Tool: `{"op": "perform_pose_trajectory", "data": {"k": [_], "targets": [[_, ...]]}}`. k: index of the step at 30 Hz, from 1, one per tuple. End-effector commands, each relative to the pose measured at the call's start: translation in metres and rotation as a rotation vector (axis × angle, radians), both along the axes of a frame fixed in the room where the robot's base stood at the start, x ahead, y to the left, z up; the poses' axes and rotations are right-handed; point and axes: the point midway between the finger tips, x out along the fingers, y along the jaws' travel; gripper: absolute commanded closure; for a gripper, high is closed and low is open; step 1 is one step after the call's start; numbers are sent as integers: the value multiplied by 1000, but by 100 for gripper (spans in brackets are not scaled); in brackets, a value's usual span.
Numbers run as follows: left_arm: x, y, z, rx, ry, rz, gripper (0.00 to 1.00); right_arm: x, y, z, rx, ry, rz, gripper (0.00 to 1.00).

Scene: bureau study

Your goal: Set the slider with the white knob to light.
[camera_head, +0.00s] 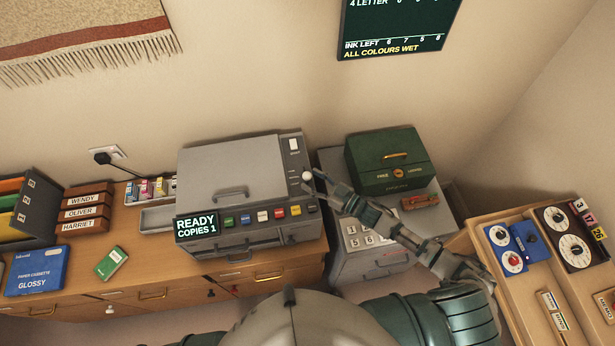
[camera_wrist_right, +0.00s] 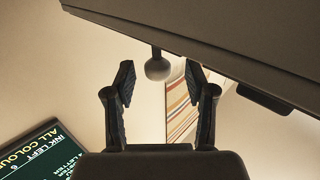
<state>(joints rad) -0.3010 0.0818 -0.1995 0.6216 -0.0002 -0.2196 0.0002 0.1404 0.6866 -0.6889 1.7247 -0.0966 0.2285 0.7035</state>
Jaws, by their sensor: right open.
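The grey copier (camera_head: 232,165) stands on the desk, its display reading READY, COPIES 1. On the dark strip along its right side is a slider with a round white knob (camera_head: 307,176). The marks beside the slider are too small to read. My right gripper (camera_head: 319,183) is open at the right edge of that strip, close to the knob. In the right wrist view a round knob (camera_wrist_right: 158,67) hangs from the dark panel, between the two open fingertips (camera_wrist_right: 158,82) and slightly beyond them; neither finger visibly touches it. My left gripper is not in view.
A white rocker switch (camera_head: 294,145) sits higher on the same strip. Coloured buttons (camera_head: 263,215) line the copier's front. A green cash box (camera_head: 388,160) stands right of my gripper, on a grey cabinet (camera_head: 345,262). A wooden unit with dials (camera_head: 487,236) is at the far right.

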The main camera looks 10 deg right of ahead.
Motion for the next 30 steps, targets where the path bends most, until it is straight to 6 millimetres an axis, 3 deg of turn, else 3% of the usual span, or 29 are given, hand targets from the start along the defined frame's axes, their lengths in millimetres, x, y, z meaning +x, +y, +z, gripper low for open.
{"op": "perform_pose_trajectory", "data": {"k": [6,12,30], "targets": [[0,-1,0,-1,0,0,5,-37,-37,-2,-2,5,0,45],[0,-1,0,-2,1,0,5,-59,-60,-2,1,4,0,45],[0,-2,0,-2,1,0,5,-66,-67,-1,1,1,0,45]]}}
